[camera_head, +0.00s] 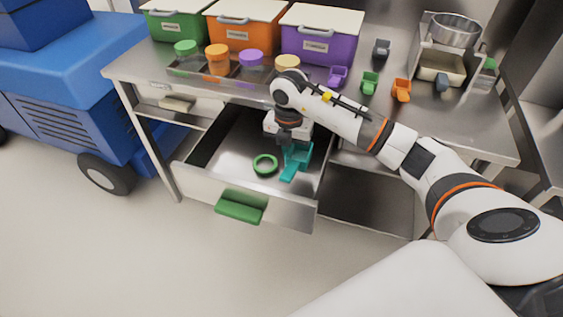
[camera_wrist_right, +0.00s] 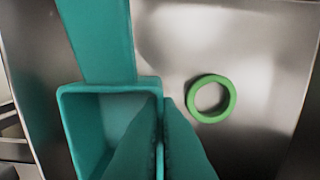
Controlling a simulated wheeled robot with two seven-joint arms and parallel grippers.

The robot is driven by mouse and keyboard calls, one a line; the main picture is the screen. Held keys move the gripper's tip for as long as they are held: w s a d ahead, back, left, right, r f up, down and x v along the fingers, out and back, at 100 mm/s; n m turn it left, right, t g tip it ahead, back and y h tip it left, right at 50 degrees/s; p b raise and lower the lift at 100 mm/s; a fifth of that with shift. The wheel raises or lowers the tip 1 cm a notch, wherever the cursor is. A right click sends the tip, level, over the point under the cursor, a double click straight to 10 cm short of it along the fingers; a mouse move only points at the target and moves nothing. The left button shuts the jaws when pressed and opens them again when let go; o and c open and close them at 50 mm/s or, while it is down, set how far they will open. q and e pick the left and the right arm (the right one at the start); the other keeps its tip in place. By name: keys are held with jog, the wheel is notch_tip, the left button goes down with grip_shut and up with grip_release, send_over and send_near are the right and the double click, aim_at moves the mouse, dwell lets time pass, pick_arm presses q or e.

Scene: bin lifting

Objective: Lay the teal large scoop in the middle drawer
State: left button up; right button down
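The teal large scoop (camera_head: 296,160) is inside the open middle drawer (camera_head: 190,182), toward its right side, with its handle pointing to the drawer front. My right gripper (camera_head: 287,142) reaches down into the drawer at the scoop. In the right wrist view, the fingers (camera_wrist_right: 162,135) are shut on one side wall of the scoop's square cup (camera_wrist_right: 75,125), with the handle (camera_wrist_right: 100,40) running to the top. I cannot tell whether the scoop touches the drawer floor. My left gripper is not in view.
A green ring (camera_head: 265,165) lies on the drawer floor left of the scoop; it also shows in the wrist view (camera_wrist_right: 211,98). The drawer has a green handle (camera_head: 241,206). Bins, jars and small scoops stand on the steel table (camera_head: 440,125) above. A blue cart (camera_head: 70,85) stands left.

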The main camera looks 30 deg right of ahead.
jog(key=shift+f, duration=3.35)
jog(key=shift+f, duration=0.1)
jog(key=shift+f, duration=0.15)
jog(key=c, duration=1.6)
grip_release()
jog(key=shift+c, duration=0.2)
notch_tip(320, 180, up, 12)
jog(key=shift+r, duration=0.25)
